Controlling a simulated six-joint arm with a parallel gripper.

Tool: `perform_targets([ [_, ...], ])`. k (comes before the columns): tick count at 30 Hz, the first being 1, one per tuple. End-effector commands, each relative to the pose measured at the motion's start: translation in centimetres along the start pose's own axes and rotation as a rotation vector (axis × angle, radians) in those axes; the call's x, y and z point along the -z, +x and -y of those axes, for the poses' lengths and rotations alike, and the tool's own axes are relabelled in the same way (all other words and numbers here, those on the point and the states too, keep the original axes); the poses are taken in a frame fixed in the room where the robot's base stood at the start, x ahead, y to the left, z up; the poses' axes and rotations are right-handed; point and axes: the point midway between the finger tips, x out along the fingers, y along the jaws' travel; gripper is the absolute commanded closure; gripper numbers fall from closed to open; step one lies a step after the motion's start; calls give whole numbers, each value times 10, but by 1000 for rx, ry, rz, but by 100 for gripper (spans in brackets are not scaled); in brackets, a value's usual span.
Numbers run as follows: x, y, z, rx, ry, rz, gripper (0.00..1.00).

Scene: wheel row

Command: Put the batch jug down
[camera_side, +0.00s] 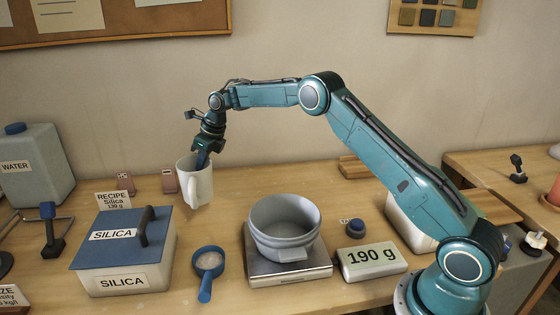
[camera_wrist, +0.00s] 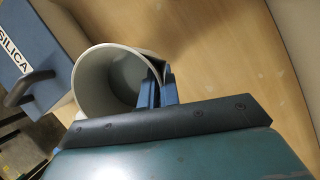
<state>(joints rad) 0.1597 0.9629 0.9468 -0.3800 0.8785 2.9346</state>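The batch jug (camera_side: 200,187) is a pale grey-white cup with a handle, upright at the back left of the bench in the side view. My gripper (camera_side: 203,158) points down at its rim, with blue fingers shut on the jug's wall. The wrist view shows the jug (camera_wrist: 105,75) from above; its visible inside looks empty. The fingers of my gripper (camera_wrist: 158,90) pinch its right wall. I cannot tell whether its base touches the bench (camera_side: 225,205) or hangs just above it.
A blue-lidded silica box (camera_side: 125,240) stands left of the jug. A blue scoop (camera_side: 208,265) lies in front. A grey pan (camera_side: 285,225) sits on a scale (camera_side: 290,270); the display (camera_side: 372,260) reads 190 g. A water container (camera_side: 35,165) is far left.

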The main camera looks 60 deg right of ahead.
Motion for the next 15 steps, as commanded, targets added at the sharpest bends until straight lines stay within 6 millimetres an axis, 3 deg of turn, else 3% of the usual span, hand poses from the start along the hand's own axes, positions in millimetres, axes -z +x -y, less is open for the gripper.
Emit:
perform_targets([
  [15,-4,-7,0,-7,-2,-7,100],
])
